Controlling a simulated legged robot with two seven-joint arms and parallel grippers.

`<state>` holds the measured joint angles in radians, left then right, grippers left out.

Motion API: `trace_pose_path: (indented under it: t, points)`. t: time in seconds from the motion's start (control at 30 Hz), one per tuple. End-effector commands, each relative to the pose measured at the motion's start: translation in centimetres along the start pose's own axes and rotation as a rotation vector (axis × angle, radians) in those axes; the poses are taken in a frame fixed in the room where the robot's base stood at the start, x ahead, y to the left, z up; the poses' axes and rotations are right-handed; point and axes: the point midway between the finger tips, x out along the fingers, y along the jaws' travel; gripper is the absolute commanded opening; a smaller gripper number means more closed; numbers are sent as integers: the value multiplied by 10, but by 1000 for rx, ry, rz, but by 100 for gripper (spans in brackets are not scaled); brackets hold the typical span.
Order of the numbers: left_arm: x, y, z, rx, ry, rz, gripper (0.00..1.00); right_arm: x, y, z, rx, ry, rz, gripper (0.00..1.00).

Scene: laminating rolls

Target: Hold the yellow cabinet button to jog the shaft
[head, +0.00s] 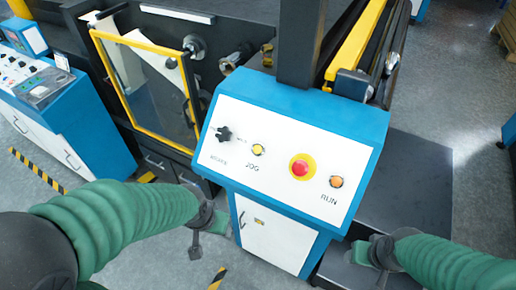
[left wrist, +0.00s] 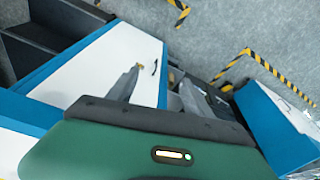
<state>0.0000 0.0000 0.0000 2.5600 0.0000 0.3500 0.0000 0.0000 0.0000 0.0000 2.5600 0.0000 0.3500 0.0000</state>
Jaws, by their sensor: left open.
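The yellow button (head: 258,150) sits above the word JOG on the white sloping panel of a blue cabinet (head: 235,85). Nothing covers or touches it in the head view. My left gripper (head: 211,242) is low, in front of the cabinet's left side, below the panel and apart from the button. It is open and empty; its two grey fingers also show in the left wrist view (left wrist: 160,90), pointing past the white cabinet door. My right gripper (head: 364,253) is below the panel's right corner; its fingers are too small to judge. The shaft cannot be clearly made out.
The panel also carries a black knob (head: 223,134), a red mushroom button (head: 300,166) and an orange RUN button (head: 336,182). A yellow-framed clear guard (head: 150,46) stands behind left. Another blue cabinet (head: 92,135) is at far left. Grey floor lies between the cabinets.

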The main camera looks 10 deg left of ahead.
Motion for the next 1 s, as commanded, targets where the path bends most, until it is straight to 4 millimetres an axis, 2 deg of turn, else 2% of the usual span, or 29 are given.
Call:
trace_pose_path:
  t: [0.2,0.67,1.0]
  points:
    - [0,0,0,0,0,0,59,0,0,0,0,0,0,57]
    - [0,0,0,0,0,0,0,0,0,0,0,0,0,57]
    - [0,0,0,0,0,0,0,0,0,0,0,0,0,57]
